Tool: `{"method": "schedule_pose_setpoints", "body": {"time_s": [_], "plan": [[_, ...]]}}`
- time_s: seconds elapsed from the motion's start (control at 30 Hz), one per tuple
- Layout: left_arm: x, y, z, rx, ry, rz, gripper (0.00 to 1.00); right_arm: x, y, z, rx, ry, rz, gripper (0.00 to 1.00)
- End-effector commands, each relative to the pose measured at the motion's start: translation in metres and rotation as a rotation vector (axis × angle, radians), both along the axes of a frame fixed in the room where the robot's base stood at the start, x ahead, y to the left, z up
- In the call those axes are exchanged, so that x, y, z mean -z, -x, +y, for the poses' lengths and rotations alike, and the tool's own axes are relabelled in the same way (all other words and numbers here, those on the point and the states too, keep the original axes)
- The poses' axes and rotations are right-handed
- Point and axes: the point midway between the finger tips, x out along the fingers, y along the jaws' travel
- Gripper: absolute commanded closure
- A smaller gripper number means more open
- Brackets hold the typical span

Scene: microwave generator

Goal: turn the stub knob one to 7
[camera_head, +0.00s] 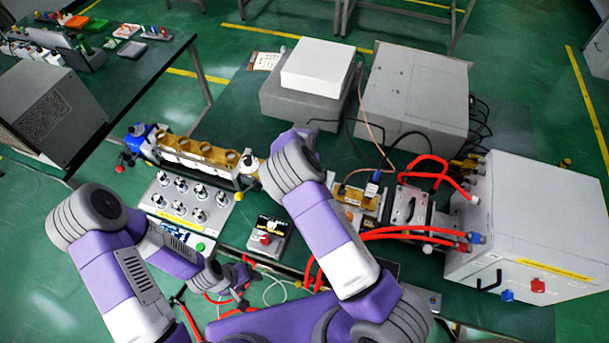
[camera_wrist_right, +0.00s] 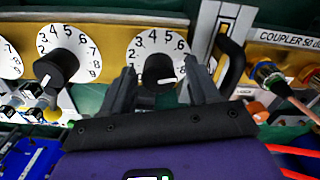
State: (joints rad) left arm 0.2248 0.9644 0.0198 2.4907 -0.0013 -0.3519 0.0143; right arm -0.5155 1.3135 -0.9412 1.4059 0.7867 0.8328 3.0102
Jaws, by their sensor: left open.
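In the right wrist view a black knob (camera_wrist_right: 158,70) sits on a white numbered dial (camera_wrist_right: 144,47) at the right end of a row. Its white mark points right, toward the part of the scale hidden by a finger. Which stub number it bears is not readable. My right gripper (camera_wrist_right: 163,88) is open, one finger on each side of this knob, with gaps showing. In the head view my right arm hides most of this spot beside the brass stub tuner (camera_head: 205,152). My left gripper (camera_head: 238,282) is open and empty, low by the table's front edge.
Another dial's black knob (camera_wrist_right: 60,66) stands close to the left, with a third dial (camera_wrist_right: 8,62) beyond. A coupler (camera_wrist_right: 285,40) and cables are close on the right. A panel of several valve knobs (camera_head: 180,212) lies in front of the tuner. A white cabinet (camera_head: 535,225) stands at right.

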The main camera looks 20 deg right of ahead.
Motion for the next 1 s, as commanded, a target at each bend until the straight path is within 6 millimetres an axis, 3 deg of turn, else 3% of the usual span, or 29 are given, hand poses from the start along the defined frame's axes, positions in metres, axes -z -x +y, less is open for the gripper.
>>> {"method": "schedule_pose_setpoints", "body": {"time_s": [0.27, 0.7, 1.0], "plan": [[0.000, 0.000, 0.000, 0.000, 0.000, 0.000, 0.42, -0.004, -0.001, 0.000, -0.001, -0.001, -0.003, 0.40], [0.000, 0.000, 0.000, 0.000, 0.000, 0.000, 0.42, -0.068, -0.001, 0.000, -0.001, 0.000, -0.002, 0.40], [0.000, 0.000, 0.000, 0.000, 0.000, 0.000, 0.42, -0.076, 0.000, 0.000, 0.000, 0.000, 0.000, 0.40]]}}
